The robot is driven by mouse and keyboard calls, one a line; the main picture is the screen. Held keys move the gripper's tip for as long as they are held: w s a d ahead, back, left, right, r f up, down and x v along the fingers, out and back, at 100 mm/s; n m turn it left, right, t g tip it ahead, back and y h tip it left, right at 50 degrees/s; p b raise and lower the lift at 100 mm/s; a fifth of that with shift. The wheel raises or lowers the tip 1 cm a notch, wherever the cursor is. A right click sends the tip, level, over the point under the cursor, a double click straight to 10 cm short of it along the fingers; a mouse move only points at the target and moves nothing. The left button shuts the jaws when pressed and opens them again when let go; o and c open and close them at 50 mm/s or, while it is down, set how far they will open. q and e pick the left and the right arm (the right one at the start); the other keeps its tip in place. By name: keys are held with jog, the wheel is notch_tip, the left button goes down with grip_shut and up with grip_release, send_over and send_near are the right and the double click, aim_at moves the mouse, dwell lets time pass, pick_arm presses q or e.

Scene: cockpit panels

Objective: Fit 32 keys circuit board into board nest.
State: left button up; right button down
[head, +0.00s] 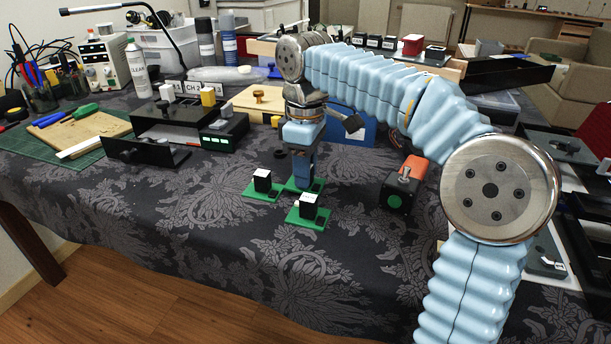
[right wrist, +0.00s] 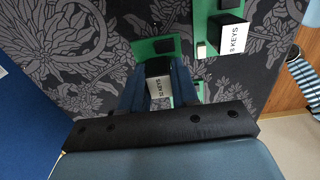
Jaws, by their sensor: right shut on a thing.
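My right gripper (head: 303,178) points down and is shut on the dark block of a green circuit board (head: 318,185), at or close to table level. A third board (head: 262,192) lies to the left. I cannot tell which thing is the board nest. My left gripper is out of view.
A black device with green lights (head: 222,130) and an open black tray (head: 140,152) stand behind left. A black box with an orange top (head: 400,190) stands to the right. A blue panel (head: 358,130) stands behind the gripper. The cloth in front is clear.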

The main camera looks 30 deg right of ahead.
jog(key=shift+f, duration=0.55)
jog(key=shift+f, duration=0.15)
jog(key=c, duration=0.8)
grip_release()
jog(key=shift+c, duration=0.2)
